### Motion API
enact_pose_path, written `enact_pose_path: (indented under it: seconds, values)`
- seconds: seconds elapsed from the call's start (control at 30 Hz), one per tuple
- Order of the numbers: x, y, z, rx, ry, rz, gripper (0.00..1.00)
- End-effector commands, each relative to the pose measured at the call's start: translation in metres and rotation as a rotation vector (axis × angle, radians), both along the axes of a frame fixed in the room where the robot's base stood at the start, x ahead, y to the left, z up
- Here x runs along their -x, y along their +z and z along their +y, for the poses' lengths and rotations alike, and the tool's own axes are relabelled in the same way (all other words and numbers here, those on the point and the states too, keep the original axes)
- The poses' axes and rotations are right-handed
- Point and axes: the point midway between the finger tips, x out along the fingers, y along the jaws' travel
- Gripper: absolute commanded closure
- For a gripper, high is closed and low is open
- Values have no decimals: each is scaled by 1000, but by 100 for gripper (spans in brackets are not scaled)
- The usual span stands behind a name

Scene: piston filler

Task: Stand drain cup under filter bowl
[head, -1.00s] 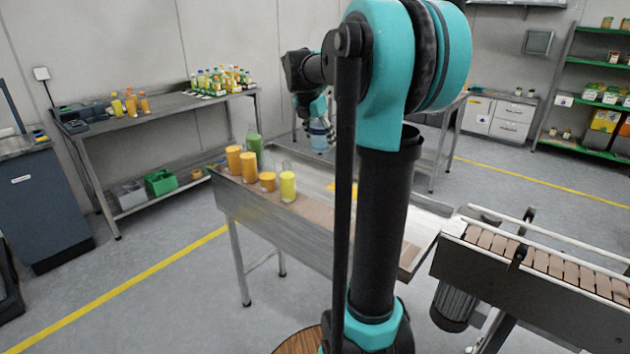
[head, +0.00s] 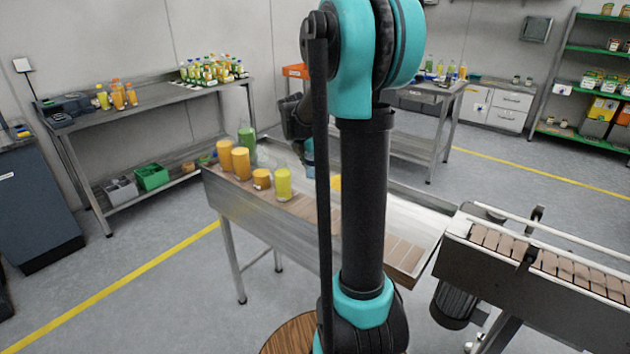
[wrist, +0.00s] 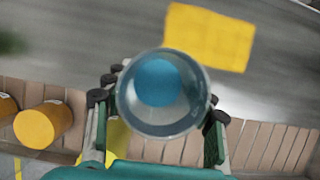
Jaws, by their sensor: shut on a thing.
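A clear round cup (wrist: 178,118) with a blue disc or liquid inside is between the fingers of my gripper (wrist: 157,107) in the wrist view. My gripper is shut on it, with a green-edged finger on each side. In the head view a small pale blue part of the cup (head: 308,171) shows beside my arm, over the steel conveyor table; my arm link hides the rest. I cannot tell whether the cup touches the table. I cannot make out a filter bowl in either view.
Orange, yellow and green bottles and jars stand on the conveyor's left end, including a yellow jar (head: 283,184). A yellow patch (wrist: 208,37) lies on the steel surface beyond the cup. A brown slat belt (wrist: 270,150) runs along the near side. Another conveyor (head: 540,265) is at right.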

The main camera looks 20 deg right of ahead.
Motion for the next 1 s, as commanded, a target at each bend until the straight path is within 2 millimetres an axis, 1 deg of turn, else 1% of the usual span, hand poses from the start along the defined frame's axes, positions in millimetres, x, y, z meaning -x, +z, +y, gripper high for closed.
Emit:
enact_pose_path:
  seconds: [0.03, 0.17, 0.43, 0.53, 0.87, 0.9, 1.0]
  values:
    - [0, -6, 0, 0, 0, 0, 75]
    - [-1, -14, 0, 0, 0, 0, 75]
    - [0, -47, 0, 0, 0, 0, 75]
    - [0, -51, 0, 0, 0, 0, 75]
    - [0, -54, 0, 0, 0, 0, 75]
    - [0, -53, 0, 0, 0, 0, 40]
    - [0, -53, 0, 0, 0, 0, 28]
